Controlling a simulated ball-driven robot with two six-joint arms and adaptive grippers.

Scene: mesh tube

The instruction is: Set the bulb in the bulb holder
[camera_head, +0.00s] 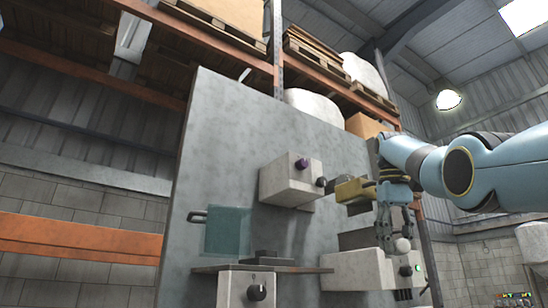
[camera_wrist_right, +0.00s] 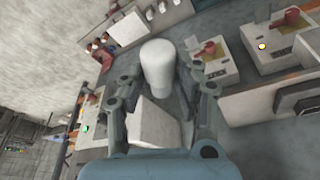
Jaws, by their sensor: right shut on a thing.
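My right gripper (camera_head: 399,236) comes in from the right in the head view with its fingers pointing down. It is shut on the bulb (camera_head: 403,245), whose pale rounded end shows at the fingertips, in front of the lower right box on the panel. In the right wrist view the bulb (camera_wrist_right: 158,66) is a white cylinder with a rounded end, between the fingers and apparently clear of other things. The rest of it is hidden by the gripper. I cannot make out for sure which fitting is the bulb holder. My left gripper is not in view.
A large grey panel (camera_head: 220,130) carries a box with a purple knob (camera_head: 302,164), a teal bin (camera_head: 228,232) and a ledge (camera_head: 290,269). A box with a dark dial (camera_head: 257,292) is below. A yellow-brown part (camera_head: 350,190) sits close to my right gripper.

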